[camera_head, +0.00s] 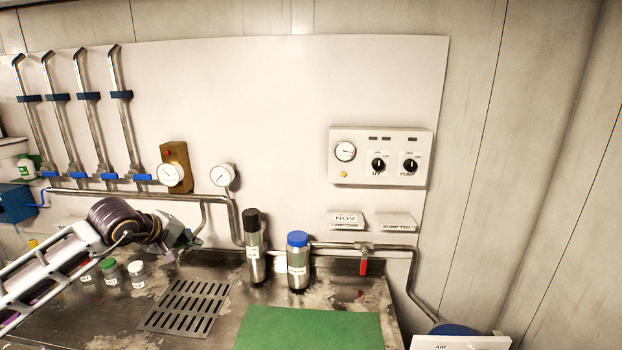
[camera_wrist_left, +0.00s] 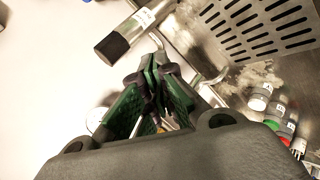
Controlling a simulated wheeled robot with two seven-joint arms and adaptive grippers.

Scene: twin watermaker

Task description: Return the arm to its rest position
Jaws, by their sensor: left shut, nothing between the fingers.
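My left arm (camera_head: 60,262) reaches in from the left over the steel counter. My left gripper (camera_head: 188,240) is at its end, in front of the pipework, left of the black-capped bottle (camera_head: 253,250). In the left wrist view the green-padded fingers of this gripper (camera_wrist_left: 160,72) come together at the tips, shut and empty. The black-capped bottle also shows in the left wrist view (camera_wrist_left: 116,45), apart from the fingers. My right gripper is not in view.
A blue-capped bottle (camera_head: 298,262) stands beside the black-capped one. Several small jars (camera_head: 137,274) stand below my left arm. A drain grate (camera_head: 186,307) and a green mat (camera_head: 308,328) lie on the counter. A red-handled valve (camera_head: 363,266) and control box (camera_head: 380,157) are right.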

